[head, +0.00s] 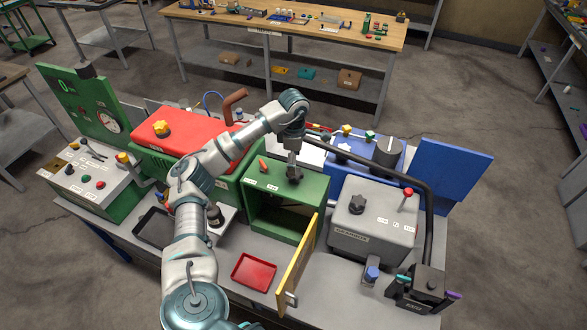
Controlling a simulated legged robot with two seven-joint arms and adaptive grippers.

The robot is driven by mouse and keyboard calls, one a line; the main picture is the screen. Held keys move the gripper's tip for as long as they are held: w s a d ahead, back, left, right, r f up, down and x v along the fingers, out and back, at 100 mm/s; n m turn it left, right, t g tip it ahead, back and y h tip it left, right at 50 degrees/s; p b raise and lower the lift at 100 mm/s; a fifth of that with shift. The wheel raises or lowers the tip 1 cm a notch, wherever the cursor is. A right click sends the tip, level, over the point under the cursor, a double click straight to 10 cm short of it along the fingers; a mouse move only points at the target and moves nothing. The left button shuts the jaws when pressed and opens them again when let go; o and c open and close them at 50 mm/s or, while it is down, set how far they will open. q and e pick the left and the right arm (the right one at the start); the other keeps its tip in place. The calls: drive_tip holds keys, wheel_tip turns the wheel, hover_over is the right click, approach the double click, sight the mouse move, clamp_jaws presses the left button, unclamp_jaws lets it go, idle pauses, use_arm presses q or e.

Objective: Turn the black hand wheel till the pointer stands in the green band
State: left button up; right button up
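My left arm rises from the bottom left of centre and bends right. Its gripper (293,172) points down at the top of the green open-fronted box (314,196). The dark shape at its tip is small, and I cannot tell fingers from any knob under them, nor whether it is open or shut. A black star-shaped hand wheel (357,204) stands on the grey box to the right, apart from the gripper. A round white gauge (108,120) is on the green upright panel at the left. Its pointer and bands are too small to read. My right gripper is not in view.
A red lid (185,133) with a yellow knob lies behind the arm. A yellow door (297,262) stands open at the green box. A red tray (254,271) lies in front. A thick black pipe (428,215) arches over the right side.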

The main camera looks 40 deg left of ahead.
use_arm(q)
wheel_tip(320, 180, up, 7)
drive_tip(key=shift+a+f, duration=0.1)
drive_tip(key=shift+f, duration=0.05)
idle(0.6)
